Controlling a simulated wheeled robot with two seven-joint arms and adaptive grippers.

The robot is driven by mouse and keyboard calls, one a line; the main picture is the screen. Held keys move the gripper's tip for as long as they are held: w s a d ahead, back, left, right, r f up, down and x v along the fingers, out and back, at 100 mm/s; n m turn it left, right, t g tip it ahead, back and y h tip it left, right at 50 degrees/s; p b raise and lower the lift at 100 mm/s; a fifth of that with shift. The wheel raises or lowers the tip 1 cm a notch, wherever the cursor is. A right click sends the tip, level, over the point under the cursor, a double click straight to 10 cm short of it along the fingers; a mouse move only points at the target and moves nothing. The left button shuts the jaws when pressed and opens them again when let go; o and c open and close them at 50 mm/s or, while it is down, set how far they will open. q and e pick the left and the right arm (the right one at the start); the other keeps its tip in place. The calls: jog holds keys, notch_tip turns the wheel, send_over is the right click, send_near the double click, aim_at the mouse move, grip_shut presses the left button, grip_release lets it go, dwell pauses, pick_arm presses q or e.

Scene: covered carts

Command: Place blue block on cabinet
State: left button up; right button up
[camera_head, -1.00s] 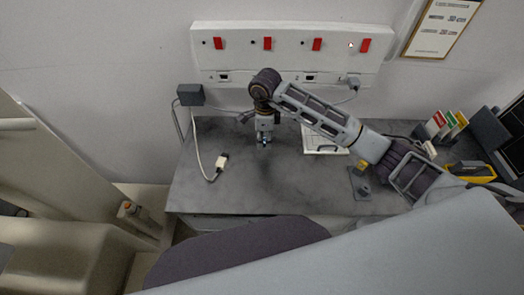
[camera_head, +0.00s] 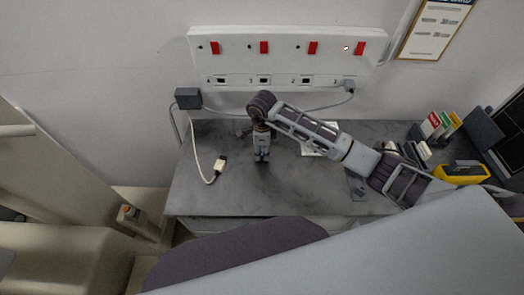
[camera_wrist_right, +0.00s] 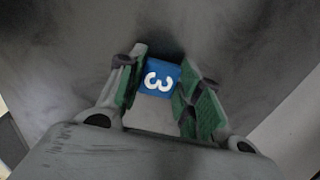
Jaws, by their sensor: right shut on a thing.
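The blue block (camera_wrist_right: 160,78) with a white number 3 sits between the green-padded fingers of my right gripper (camera_wrist_right: 160,88) in the right wrist view. The fingers are shut on its two sides. In the head view my right gripper (camera_head: 262,157) points down over the left-middle part of the grey cabinet top (camera_head: 235,190). The block is hard to make out there. It is close to the grey surface, but I cannot tell whether it touches. My left gripper is not in view.
A white plug on a cable (camera_head: 220,164) lies left of the gripper. A white flat item (camera_head: 310,152) is partly behind my arm. Card holders (camera_head: 435,128) and a yellow item (camera_head: 462,173) stand at the right. A socket panel (camera_head: 285,60) is on the wall. The front left top is clear.

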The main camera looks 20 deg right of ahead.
aim_at(262, 152)
jog(key=shift+f, duration=0.45)
jog(key=shift+f, duration=0.2)
jog(key=o, duration=1)
jog(key=shift+o, duration=0.2)
jog(key=shift+r, duration=0.2)
jog(key=shift+r, duration=0.15)
notch_tip(262, 152, up, 12)
jog(key=b, duration=0.2)
